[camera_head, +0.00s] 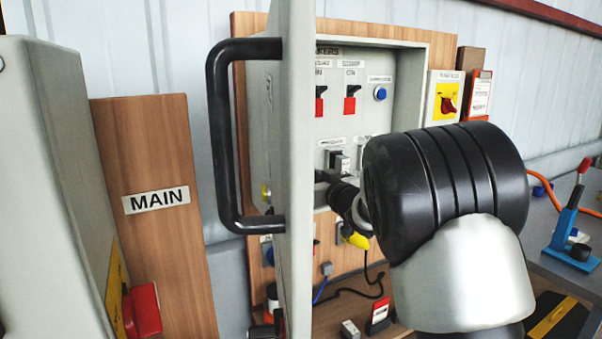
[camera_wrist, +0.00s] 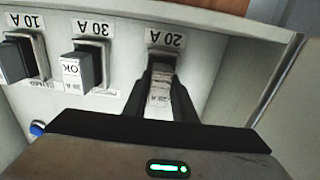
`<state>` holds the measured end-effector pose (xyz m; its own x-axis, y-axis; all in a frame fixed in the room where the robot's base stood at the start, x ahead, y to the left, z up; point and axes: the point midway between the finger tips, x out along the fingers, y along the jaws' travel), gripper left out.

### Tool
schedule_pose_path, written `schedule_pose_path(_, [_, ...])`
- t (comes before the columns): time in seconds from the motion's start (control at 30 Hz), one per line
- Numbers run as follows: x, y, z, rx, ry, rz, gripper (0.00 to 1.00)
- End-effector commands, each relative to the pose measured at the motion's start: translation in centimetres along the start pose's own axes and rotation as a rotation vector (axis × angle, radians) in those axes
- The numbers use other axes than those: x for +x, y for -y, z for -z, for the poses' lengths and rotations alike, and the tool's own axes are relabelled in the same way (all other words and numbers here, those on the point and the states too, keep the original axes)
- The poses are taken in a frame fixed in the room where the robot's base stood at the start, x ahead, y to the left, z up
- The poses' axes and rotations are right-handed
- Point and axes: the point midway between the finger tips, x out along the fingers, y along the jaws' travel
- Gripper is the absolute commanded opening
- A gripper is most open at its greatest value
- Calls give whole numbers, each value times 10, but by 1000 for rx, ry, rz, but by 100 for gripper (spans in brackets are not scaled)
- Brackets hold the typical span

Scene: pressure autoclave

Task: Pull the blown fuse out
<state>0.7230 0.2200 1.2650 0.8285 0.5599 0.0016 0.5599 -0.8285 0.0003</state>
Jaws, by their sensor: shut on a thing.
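My gripper (camera_wrist: 161,84) is shut on a fuse (camera_wrist: 160,98) in the wrist view, with one finger on each side of it. The fuse has a pale, partly unreadable label and sits in front of the panel below the upside-down 20 A mark (camera_wrist: 164,38). I cannot tell how deep it is in its socket. To its left are the 30 A fuse (camera_wrist: 82,66), with an OK tag, and the 10 A fuse (camera_wrist: 21,56). In the head view my gripper (camera_head: 326,178) reaches into the open cabinet, its tips partly hidden by the door.
The open cabinet door (camera_head: 297,120) with its black handle (camera_head: 218,130) stands close left of my gripper. Red switches (camera_head: 349,105) and a blue button (camera_head: 380,93) are above. A yellow plug (camera_head: 357,240) and cables hang below. A MAIN board (camera_head: 157,200) is at left.

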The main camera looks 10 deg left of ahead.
Motion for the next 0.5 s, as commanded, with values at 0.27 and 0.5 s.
schedule_pose_path(0.27, [-13,-1,0,0,-2,-1,0])
schedule_pose_path(0.5, [-32,-1,0,1,-2,-2,0])
